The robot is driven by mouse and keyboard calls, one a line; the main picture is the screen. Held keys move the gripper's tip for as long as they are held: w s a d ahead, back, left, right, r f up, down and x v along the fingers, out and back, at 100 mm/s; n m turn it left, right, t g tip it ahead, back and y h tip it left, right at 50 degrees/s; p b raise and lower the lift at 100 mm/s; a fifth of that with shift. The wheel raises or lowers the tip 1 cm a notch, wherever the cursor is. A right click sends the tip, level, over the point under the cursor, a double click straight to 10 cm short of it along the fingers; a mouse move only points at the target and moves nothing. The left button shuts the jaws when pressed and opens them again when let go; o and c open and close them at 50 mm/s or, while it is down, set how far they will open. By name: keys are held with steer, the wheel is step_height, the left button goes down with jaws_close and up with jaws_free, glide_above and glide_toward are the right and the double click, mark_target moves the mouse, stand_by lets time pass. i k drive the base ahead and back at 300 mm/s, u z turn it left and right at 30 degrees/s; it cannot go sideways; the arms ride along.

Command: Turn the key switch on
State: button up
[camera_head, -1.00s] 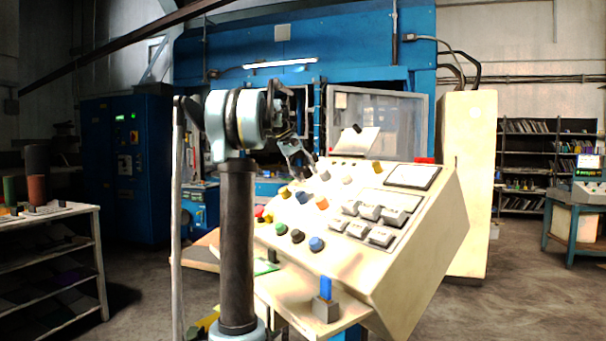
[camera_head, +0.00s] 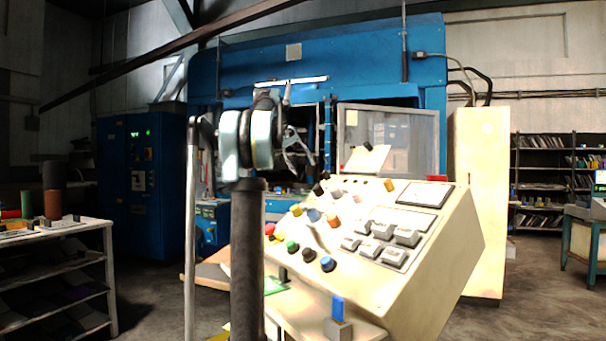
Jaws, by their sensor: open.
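The slanted cream control panel (camera_head: 440,255) stands right of centre. It carries round knobs and buttons in several colours, grey block switches (camera_head: 383,230) and a screen (camera_head: 422,194). I cannot make out for sure which control is the key switch; the small knobs are too small to tell apart. My gripper (camera_head: 303,157) is at the end of my arm, above and to the left of the panel's upper left edge. Its fingers are apart and empty, and it touches no control.
A small block with a blue upright piece (camera_head: 338,310) stands on the ledge (camera_head: 290,318) before the panel. A tilted white sheet (camera_head: 367,159) rises behind the panel's top edge. A shelf (camera_head: 55,235) is at left, a blue machine (camera_head: 240,75) behind. Floor is open at right.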

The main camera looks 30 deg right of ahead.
mark_target(357, 195)
steer(key=k, duration=1.5)
